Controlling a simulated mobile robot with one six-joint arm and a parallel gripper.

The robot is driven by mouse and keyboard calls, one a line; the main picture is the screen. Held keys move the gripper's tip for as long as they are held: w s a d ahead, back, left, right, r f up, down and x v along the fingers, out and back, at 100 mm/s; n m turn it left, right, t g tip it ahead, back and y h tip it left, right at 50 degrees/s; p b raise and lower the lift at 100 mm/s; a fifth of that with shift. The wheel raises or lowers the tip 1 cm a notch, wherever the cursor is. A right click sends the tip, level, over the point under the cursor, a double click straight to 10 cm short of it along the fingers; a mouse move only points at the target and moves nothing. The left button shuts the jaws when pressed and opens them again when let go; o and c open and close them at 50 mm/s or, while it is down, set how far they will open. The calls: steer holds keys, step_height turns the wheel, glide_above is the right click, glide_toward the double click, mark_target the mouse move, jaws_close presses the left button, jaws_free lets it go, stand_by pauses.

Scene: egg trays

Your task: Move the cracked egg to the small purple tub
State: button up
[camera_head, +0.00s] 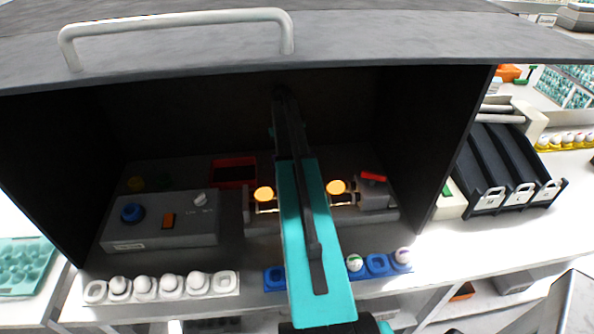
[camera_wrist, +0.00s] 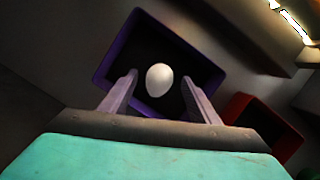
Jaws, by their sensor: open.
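A white egg (camera_wrist: 159,79) shows inside the outline of the small purple tub (camera_wrist: 112,52) in the wrist view. No crack can be made out on it. My gripper (camera_wrist: 158,82) is open above the tub, with one finger on each side of the egg and a visible gap to each. Whether the egg rests on the tub's dark floor is hard to tell. In the head view my teal arm reaches into the dark cabinet and hides the tub and the egg.
A red bin (camera_head: 233,172) stands in the cabinet, also in the wrist view (camera_wrist: 240,103). A grey control box (camera_head: 160,222) and two glowing lamps are nearby. A white egg tray (camera_head: 228,283) and a blue egg tray (camera_head: 376,264) lie along the front. The cabinet's lid (camera_head: 180,62) overhangs my arm.

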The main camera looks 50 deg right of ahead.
steer(key=a+b+v, duration=0.1)
steer(key=b+v, duration=0.3)
steer(key=v, duration=0.9)
steer(key=shift+d+r, duration=0.45)
steer(key=shift+d, duration=0.05)
stand_by(0.4)
